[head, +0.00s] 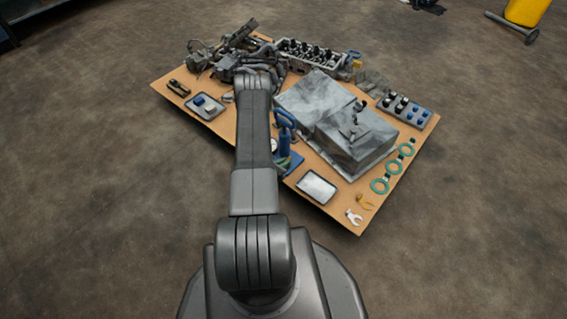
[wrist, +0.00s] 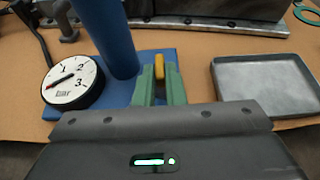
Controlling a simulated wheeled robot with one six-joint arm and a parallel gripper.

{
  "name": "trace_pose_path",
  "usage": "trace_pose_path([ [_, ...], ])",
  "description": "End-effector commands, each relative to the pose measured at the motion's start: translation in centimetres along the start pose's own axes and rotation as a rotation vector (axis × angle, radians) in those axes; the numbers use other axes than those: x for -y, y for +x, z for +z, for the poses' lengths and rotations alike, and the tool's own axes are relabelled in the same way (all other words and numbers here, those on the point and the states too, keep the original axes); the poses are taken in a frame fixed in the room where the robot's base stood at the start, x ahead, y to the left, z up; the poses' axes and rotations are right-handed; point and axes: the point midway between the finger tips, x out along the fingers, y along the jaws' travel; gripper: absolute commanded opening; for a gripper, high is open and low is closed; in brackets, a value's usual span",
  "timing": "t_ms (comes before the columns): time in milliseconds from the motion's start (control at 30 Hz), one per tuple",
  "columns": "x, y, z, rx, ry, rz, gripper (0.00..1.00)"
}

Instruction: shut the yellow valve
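The yellow valve (wrist: 159,70) shows in the wrist view as a small upright yellow lever beside the blue pump (wrist: 108,35), over its blue base plate. The two green fingers of my gripper (wrist: 160,85) stand one on each side of it, seen from above. A dark gap shows between the fingers, so they look a little apart; I see no firm grip on the lever. The foot of the lever is hidden by the fingers. In the head view the blue pump (head: 285,135) stands just right of my arm, which hides my gripper; the yellow valve cannot be made out there.
A round pressure gauge (wrist: 72,82) sits left of the pump, its red-tipped needle pointing low left. A grey tray (wrist: 265,85) lies to the right. A large grey metal housing (head: 345,125) stands behind it on the board (head: 225,128). Engine parts (head: 310,55) crowd the far side.

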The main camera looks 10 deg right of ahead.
Motion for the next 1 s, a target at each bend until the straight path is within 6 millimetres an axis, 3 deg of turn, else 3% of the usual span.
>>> trace_pose_path([
  [467,-0.2,0.0,-0.2,0.0,0.022,-0.053,0.0],
  [1000,-1.5,0.4,-0.4,0.0,0.183,-0.428,0.0],
])
